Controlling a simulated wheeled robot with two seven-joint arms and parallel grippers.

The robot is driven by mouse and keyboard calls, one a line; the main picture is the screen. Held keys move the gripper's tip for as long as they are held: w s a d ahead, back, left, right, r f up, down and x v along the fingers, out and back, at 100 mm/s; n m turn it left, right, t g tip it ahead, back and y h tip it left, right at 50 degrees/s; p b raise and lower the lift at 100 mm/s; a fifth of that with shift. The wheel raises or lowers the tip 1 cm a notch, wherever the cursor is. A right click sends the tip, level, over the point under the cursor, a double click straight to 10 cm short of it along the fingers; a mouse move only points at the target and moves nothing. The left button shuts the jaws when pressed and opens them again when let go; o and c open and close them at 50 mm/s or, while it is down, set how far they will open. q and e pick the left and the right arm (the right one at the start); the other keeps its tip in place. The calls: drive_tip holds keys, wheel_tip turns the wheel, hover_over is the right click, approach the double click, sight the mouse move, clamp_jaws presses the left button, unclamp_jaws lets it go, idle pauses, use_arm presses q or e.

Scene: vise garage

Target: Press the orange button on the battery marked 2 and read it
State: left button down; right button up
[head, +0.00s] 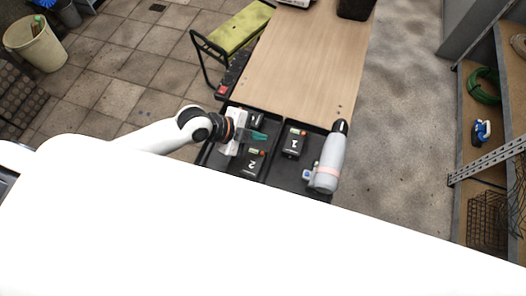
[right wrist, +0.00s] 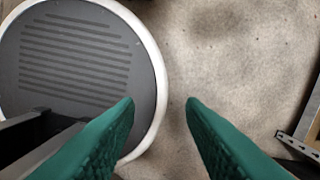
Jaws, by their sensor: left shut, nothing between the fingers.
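The battery marked 2 (head: 251,165) lies in the left part of a black tray (head: 274,176) on the near end of the workbench, its number facing up. Small coloured parts show at its far end; I cannot make out the orange button or any reading. My left gripper (head: 262,135) is shut and empty, its teal fingertips just beyond that battery's far end; I cannot tell if they touch it. Another numbered battery (head: 294,143) lies to the right. A further dark battery-like block is partly hidden behind my left gripper. My right gripper (right wrist: 160,102) is open and empty above the floor.
A grey bottle (head: 330,163) and a small white-and-blue item (head: 308,174) are at the tray's right side. The wooden bench top (head: 307,65) beyond is mostly clear. A green-topped bench (head: 237,27) stands left, shelving (head: 489,150) right.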

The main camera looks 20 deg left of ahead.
use_arm(q)
drive_tip(key=b, duration=0.6)
hover_over(258, 155)
wheel_tip(258, 155, down, 7)
drive_tip(key=shift+f+b, duration=0.35)
drive_tip(key=shift+f, duration=0.2)
idle(0.5)
drive_tip(key=shift+f, duration=0.15)
idle(0.6)
drive_tip(key=shift+f, duration=0.3)
drive_tip(key=shift+f+b, duration=0.5)
drive_tip(key=shift+b, duration=0.1)
idle(0.4)
drive_tip(key=shift+r, duration=0.1)
drive_tip(key=shift+r+p, duration=0.75)
drive_tip(key=shift+r, duration=0.05)
